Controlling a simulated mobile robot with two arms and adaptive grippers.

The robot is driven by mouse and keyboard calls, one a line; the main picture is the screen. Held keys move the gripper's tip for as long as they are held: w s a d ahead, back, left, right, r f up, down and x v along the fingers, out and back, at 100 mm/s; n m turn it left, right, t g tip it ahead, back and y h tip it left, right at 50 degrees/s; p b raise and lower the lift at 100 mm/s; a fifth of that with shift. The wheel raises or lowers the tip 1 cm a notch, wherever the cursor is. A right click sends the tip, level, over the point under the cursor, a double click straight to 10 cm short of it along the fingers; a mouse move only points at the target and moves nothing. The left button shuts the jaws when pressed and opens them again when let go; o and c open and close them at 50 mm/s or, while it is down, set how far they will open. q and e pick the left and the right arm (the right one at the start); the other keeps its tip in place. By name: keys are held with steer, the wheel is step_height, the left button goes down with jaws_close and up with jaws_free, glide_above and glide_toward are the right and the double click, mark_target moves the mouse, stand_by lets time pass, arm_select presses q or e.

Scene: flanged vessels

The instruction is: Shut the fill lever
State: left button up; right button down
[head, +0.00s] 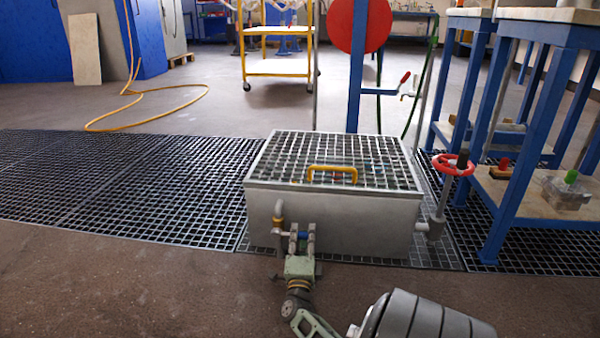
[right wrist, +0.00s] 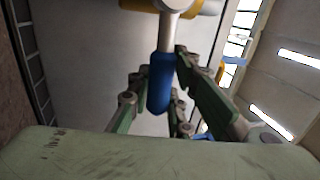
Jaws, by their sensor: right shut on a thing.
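The fill lever has a blue grip (right wrist: 160,84) on a grey metal stem, which hangs between my right gripper's fingers in the right wrist view. In the head view only a bit of the blue grip (head: 303,235) shows between the fingertips. The lever sits on a small valve under a bent pipe (head: 279,211) at the front left of the grey tank (head: 350,228). My right gripper (head: 302,234) is shut on the lever; it also shows in the right wrist view (right wrist: 162,88). The lever's exact angle is hard to tell. My left gripper is out of view.
A grating lid with a yellow handle (head: 332,172) covers the tank. A red handwheel valve (head: 453,164) stands at its right, next to a blue-framed table (head: 512,150). Floor grating (head: 120,185) to the left is clear. A yellow hose (head: 150,92) lies behind.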

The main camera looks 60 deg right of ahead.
steer(key=shift+a+f+m, duration=0.1)
steer(key=shift+f+m, duration=0.25)
steer(key=shift+m, duration=0.05)
steer(key=c, duration=1.7)
jaws_free()
steer(key=shift+o, duration=0.6)
steer(key=shift+r, duration=0.1)
